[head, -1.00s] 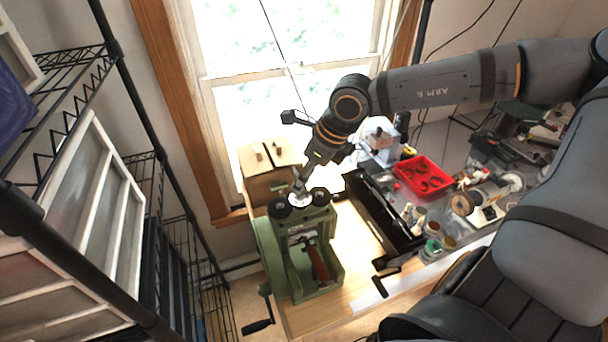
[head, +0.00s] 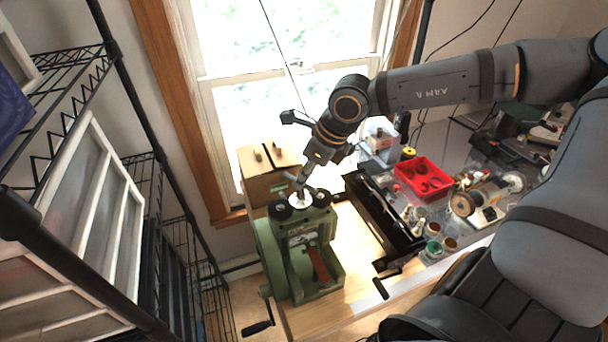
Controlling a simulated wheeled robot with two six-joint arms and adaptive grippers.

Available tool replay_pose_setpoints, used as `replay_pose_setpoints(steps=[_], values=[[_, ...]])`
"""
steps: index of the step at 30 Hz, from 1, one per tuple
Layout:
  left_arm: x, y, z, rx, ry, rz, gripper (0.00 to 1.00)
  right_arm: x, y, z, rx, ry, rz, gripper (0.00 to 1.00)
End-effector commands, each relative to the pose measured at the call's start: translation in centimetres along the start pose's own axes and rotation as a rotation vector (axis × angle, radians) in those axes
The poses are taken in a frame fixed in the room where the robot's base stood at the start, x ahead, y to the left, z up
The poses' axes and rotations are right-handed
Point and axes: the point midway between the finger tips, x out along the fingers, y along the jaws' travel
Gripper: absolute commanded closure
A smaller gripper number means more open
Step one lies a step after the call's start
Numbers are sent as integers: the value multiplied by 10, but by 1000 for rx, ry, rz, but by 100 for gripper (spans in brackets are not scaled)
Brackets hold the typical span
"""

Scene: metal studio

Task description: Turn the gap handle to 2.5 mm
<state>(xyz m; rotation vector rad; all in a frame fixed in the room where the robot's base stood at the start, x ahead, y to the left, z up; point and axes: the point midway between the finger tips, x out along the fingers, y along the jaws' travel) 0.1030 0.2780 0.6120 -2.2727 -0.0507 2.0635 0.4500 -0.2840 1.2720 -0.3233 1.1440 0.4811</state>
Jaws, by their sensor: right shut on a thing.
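A green rolling mill (head: 268,245) stands on the wooden bench top. On its top is a white round dial (head: 294,203) between two dark round knobs. The gap handle (head: 292,178), a grey bar, sits just above the dial. My right gripper (head: 303,184) comes down from above and is shut on the gap handle. The gripper hides part of the handle, and the dial's marks are too small to read. My left gripper is not in view.
A crank (head: 258,327) hangs at the mill's lower left. A wooden box (head: 262,187) stands behind the mill. To the right are a black bench machine (head: 385,215), a red tray (head: 424,162) and several jars. A wire shelf rack (head: 150,185) fills the left side.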

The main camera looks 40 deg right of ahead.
Motion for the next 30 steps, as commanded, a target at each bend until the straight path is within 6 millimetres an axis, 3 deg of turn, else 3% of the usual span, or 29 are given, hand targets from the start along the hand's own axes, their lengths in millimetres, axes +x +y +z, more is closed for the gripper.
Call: replay_pose_setpoints(steps=[27, 28, 30], values=[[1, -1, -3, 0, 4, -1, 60, 3, 3, -4, -1, 12, 9, 100], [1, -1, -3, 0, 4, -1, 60, 3, 3, -4, -1, 12, 9, 80], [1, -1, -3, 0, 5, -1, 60, 3, 3, -4, -1, 11, 8, 71]])
